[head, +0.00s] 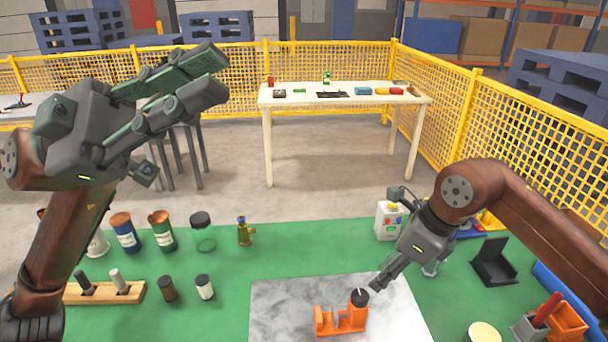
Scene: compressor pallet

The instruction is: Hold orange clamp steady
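The orange clamp (326,321) sits on the grey marbled plate (275,300) at the bottom middle of the head view. A round black part (360,297) shows at the top of its right end. My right gripper (376,288) reaches down from the right, with its fingertips close beside this black part. I cannot tell whether they touch it or how far apart the fingers are. My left gripper (218,74) is raised at the upper left, far from the clamp. Its two fingers are apart, with nothing between them.
A white table (345,101) is behind.

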